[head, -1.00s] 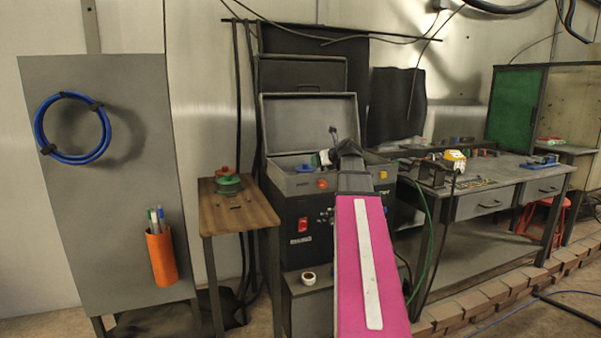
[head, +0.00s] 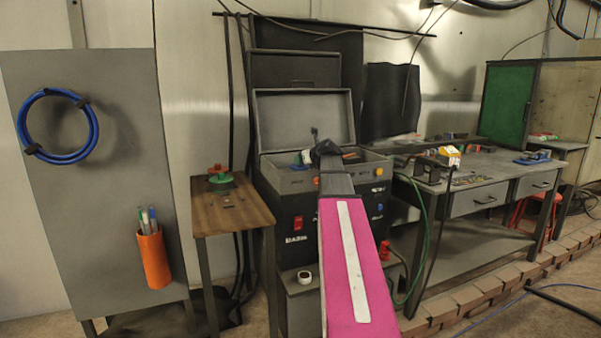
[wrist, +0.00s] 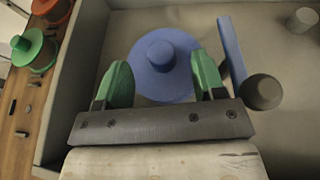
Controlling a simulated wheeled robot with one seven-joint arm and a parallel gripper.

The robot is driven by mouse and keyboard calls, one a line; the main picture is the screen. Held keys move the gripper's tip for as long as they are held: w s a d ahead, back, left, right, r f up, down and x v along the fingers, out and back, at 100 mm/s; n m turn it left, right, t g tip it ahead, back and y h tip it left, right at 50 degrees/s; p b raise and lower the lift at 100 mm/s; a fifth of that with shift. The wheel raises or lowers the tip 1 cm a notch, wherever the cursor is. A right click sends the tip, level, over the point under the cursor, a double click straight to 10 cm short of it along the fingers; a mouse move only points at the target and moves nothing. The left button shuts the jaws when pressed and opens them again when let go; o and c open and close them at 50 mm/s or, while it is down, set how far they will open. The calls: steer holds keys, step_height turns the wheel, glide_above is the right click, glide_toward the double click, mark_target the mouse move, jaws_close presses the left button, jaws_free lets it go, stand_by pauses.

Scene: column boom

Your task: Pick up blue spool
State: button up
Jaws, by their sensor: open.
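The blue spool (wrist: 160,50) lies flat, its round flange and raised hub facing up, on the grey floor of an open box (wrist: 110,25) in the wrist view. My gripper (wrist: 160,70) is open, with one green fingertip on each side of the spool's near half. I cannot tell whether the fingertips touch it or how far above the floor they are. In the head view, my gripper (head: 308,156) is at the opening of the grey box (head: 303,120) with the raised lid.
A blue bar (wrist: 231,55) and a dark round piece (wrist: 262,91) lie close to the right fingertip. A grey cylinder (wrist: 302,19) is farther right. Left of the box wall, a wooden table (head: 232,212) holds a green spool (head: 221,181) and a red one (wrist: 52,10).

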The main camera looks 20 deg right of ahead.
steer(key=x, duration=0.2)
steer(key=shift+w+f, duration=0.2)
steer(key=shift+w, duration=0.1)
jaws_close()
steer(key=shift+r, duration=0.1)
